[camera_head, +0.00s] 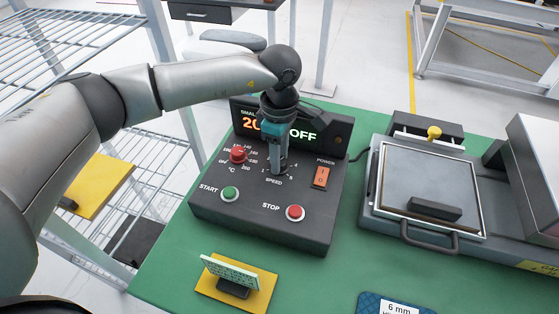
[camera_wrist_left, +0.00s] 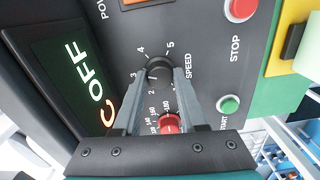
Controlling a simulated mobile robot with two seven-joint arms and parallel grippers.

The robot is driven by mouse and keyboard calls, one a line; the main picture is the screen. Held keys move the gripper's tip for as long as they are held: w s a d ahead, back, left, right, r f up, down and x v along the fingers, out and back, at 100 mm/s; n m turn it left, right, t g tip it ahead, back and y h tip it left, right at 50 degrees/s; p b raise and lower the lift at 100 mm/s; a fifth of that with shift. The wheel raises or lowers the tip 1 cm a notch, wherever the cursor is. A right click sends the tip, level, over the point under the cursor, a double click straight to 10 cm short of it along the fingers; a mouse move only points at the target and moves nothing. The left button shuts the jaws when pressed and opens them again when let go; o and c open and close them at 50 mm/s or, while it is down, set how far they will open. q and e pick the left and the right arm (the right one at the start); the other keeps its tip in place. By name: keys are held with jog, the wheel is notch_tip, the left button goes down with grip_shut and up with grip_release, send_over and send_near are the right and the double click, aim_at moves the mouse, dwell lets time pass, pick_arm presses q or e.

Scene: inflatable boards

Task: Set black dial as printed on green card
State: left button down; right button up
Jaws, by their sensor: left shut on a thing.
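The black dial (camera_wrist_left: 160,68), marked SPEED with a scale of numbers, is on the sloped face of the dark control box (camera_head: 318,222). My left gripper (camera_head: 279,168) reaches down onto it from above. In the left wrist view my left gripper (camera_wrist_left: 162,76) has one finger on each side of the dial and is shut on it. The dial's pointer is not clear, and in the head view the fingers mostly hide the dial. My right gripper is not in view.
A red dial (camera_head: 238,155), green START button (camera_head: 229,194), red STOP button (camera_head: 295,212) and orange POWER switch (camera_head: 321,176) surround the black dial. The display (camera_head: 302,133) reads OFF, its orange digits partly hidden. A plate machine (camera_head: 425,235) stands right; a blue 6 mm card (camera_head: 372,302) lies in front.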

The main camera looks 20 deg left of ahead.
pick_arm(q)
jog(key=m+b, duration=0.3)
jog(key=m, duration=0.2)
jog(key=shift+m+b, duration=0.35)
jog(key=shift+m, duration=0.85)
jog(key=shift+m+b, duration=0.35)
jog(key=shift+m, duration=0.05)
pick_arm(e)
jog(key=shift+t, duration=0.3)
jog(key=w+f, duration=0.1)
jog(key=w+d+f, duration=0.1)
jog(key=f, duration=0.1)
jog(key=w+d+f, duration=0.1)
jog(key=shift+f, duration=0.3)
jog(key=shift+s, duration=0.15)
pick_arm(q)
jog(key=shift+c, duration=2.3)
grip_release()
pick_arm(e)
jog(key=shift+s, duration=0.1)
pick_arm(q)
jog(key=shift+r, duration=0.1)
